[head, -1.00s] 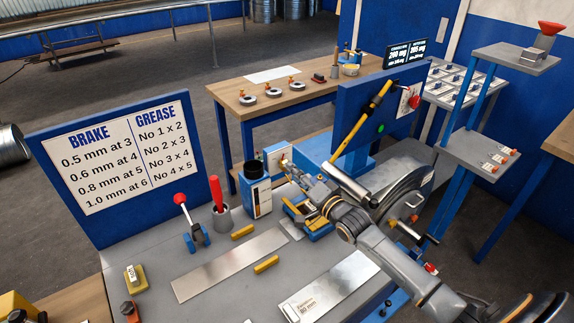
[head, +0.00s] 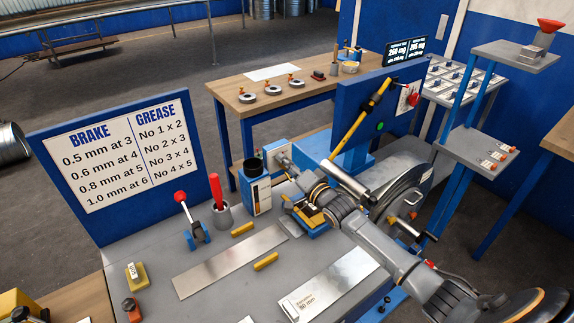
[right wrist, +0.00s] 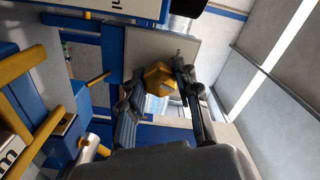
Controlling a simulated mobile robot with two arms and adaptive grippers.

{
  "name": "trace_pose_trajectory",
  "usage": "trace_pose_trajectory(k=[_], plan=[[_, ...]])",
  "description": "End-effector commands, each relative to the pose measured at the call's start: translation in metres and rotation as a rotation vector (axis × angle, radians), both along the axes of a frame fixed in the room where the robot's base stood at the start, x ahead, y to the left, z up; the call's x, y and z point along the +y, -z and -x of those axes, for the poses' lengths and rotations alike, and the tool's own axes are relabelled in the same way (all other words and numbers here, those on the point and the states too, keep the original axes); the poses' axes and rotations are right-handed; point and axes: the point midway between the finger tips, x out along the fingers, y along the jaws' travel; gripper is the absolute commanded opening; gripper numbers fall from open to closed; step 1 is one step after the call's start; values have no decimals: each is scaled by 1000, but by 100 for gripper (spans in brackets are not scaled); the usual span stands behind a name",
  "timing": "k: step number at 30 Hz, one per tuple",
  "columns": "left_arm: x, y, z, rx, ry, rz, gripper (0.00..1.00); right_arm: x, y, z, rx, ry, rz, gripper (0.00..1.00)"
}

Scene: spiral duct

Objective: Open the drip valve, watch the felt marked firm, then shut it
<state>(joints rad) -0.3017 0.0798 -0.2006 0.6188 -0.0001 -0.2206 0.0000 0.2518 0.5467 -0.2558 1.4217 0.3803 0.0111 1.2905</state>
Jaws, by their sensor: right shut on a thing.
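My right gripper (head: 286,166) reaches to the back of the bench, beside a blue-and-white reservoir (head: 258,190) with a black cup on top. In the right wrist view, its fingers (right wrist: 160,88) are shut on a yellow faceted knob (right wrist: 158,76), which I take for the drip valve. The fingers cover part of the knob, so I cannot tell how far it is turned. A yellow-and-blue part (head: 309,214) lies under my right wrist, partly hidden. I cannot read a felt marked firm in either view. My left gripper is not in view.
Bright metal strips (head: 230,262) lie on the grey bench. A red-knobbed lever (head: 196,235) and a cup with a red-handled tool (head: 221,218) stand left of my right arm. A chart board (head: 118,165) rises behind. A blue panel with a yellow bar (head: 358,120) stands close by.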

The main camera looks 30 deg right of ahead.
Motion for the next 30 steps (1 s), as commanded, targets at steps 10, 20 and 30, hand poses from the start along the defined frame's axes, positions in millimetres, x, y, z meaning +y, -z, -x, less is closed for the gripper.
trace_pose_trajectory(k=[10,20,30], plan=[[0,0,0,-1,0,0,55,0,0,0,-8,0,64,0],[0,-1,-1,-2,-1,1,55,0,0,0,-42,1,306,0],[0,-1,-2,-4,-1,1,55,0,0,0,-87,1,626,0]])
